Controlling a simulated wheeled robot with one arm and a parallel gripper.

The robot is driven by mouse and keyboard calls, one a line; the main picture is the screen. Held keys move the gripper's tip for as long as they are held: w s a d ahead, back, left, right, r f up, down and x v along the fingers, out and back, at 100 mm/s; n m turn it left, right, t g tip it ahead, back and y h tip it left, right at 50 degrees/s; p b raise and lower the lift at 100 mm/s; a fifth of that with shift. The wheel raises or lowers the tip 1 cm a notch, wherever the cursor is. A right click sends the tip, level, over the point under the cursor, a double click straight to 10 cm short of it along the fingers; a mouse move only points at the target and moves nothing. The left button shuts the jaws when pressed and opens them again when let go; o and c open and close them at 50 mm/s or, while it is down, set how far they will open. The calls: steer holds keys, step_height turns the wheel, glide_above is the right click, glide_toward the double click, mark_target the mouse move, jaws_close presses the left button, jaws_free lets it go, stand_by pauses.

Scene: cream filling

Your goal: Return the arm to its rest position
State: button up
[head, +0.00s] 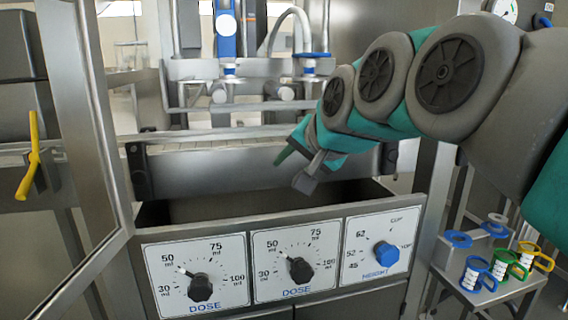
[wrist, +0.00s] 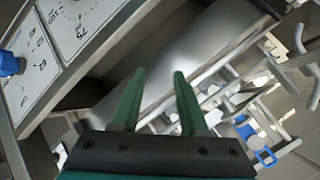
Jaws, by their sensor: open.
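My arm, grey and teal, reaches in from the right in the head view. My gripper (head: 297,165) hangs above the open space behind the dial panel (head: 335,235). In the wrist view my gripper (wrist: 157,85) shows two green fingers spread apart with nothing between them. The fingers point toward a bare metal surface of the machine, and no contact is visible.
The panel bears two black dose knobs (head: 200,287) and a blue height knob (head: 386,254). A small stand (head: 480,290) with coloured ring-handled parts is at the lower right. Pipes and nozzles (head: 310,70) are behind.

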steer(key=s+d+f+n+g+h, duration=0.1)
steer(key=s+d+f+g, duration=0.25)
steer(key=s+f, duration=0.45)
steer(key=s+d+f+n+g+h, duration=0.2)
steer(key=s+d+f, duration=0.2)
steer(key=f, duration=0.8)
steer(key=s+d+f+n+g, duration=0.1)
steer(key=s+d+f+g, duration=0.2)
steer(key=s+f, duration=0.3)
steer(key=s+d+f+n+g+h, duration=0.1)
steer(key=s+d+f+g, duration=0.2)
steer(key=s, duration=0.9)
step_height(320, 180, down, 3)
steer(key=shift+s+f+h, duration=0.15)
steer(key=shift+s+h, duration=0.15)
steer(key=shift+s, duration=0.05)
